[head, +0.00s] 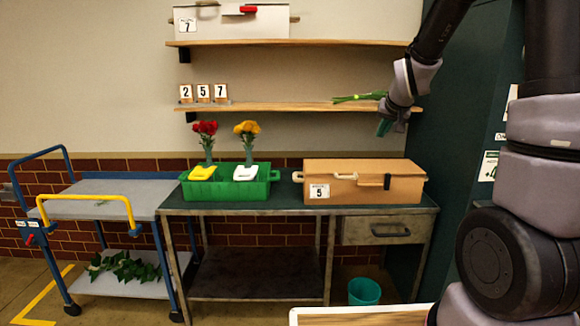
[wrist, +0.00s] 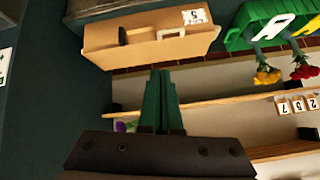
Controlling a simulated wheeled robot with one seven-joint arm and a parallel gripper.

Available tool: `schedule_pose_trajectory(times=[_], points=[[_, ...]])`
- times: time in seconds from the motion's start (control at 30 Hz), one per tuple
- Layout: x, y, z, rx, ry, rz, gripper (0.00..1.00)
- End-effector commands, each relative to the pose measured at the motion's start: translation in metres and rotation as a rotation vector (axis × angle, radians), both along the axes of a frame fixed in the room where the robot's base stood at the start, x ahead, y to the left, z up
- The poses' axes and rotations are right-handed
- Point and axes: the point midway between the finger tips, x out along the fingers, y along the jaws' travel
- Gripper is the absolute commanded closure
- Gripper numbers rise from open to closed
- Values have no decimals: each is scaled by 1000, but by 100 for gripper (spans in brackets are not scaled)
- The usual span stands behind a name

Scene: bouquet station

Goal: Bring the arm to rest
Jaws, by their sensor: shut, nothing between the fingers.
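My gripper (head: 384,127) hangs from my arm at the upper right, in front of the right end of the lower wall shelf (head: 290,106) and above the tan box (head: 365,186). In the wrist view its green fingers (wrist: 159,75) are together with nothing between them, pointing toward the tan box (wrist: 150,45), apart from it. That view is upside down.
The bench (head: 290,207) also bears a green crate (head: 230,190) with red flowers (head: 205,129) and yellow flowers (head: 247,129). Green stems (head: 358,97) lie on the lower shelf beside my gripper. A dark green cabinet (head: 470,120) stands at the right; a cart (head: 110,200) at the left.

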Motion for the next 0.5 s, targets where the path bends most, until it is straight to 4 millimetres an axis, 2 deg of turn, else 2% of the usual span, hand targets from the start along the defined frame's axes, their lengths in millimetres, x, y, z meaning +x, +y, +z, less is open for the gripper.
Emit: schedule_pose_trajectory(times=[0.03, 0.2, 0.4, 0.5], points=[[-19, 1, 22, 16, 0, -6, 100], [-90, 5, 68, 75, 43, -22, 100], [-181, 15, 103, 142, 90, -25, 100], [-224, 21, 112, 173, 113, -24, 100]])
